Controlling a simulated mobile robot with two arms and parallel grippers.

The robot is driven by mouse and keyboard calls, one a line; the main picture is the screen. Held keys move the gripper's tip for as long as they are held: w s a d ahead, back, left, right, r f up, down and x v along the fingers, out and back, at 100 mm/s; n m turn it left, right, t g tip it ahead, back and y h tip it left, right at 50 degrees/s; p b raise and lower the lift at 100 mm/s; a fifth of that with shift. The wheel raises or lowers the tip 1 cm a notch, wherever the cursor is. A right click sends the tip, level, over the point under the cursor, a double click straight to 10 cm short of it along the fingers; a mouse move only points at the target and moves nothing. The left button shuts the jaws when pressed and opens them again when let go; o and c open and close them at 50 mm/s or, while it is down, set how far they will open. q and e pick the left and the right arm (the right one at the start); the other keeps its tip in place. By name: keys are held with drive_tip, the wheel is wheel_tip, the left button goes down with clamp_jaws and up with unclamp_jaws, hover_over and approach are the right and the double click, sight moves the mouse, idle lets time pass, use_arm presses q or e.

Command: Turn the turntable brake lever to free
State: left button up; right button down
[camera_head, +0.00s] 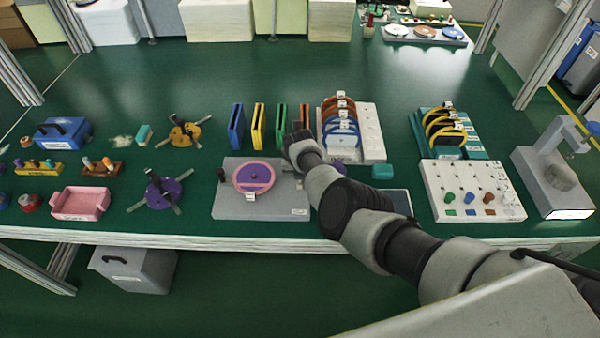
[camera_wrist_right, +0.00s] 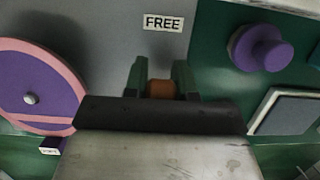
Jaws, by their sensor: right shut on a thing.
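The turntable (camera_head: 254,176) is a purple disc with a pink rim on a grey base (camera_head: 232,209); the disc also shows at the left of the right wrist view (camera_wrist_right: 30,100). In that view, the two green fingers of my right gripper (camera_wrist_right: 160,76) are shut on the orange-brown brake lever grip (camera_wrist_right: 161,90). A white FREE label (camera_wrist_right: 163,22) lies on the grey base just beyond the fingertips. The rest of the lever is hidden by my gripper. In the head view, my right arm covers the lever and fingertips. My left gripper is not in view.
A purple knob (camera_wrist_right: 262,48) and a dark-faced panel (camera_wrist_right: 288,112) lie right of the base. Upright blue, yellow, green and brown plates and a white rack (camera_head: 372,132) stand behind. A purple spider-like fixture (camera_head: 163,191) sits left of the base.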

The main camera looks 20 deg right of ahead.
sight(300, 181)
drive_tip(key=shift+d, duration=0.15)
drive_tip(key=c, duration=0.9)
unclamp_jaws()
drive_tip(key=p+v, duration=1)
drive_tip(key=p, duration=0.4)
drive_tip(key=shift+s+r, duration=0.1)
drive_tip(key=shift+r, duration=0.25)
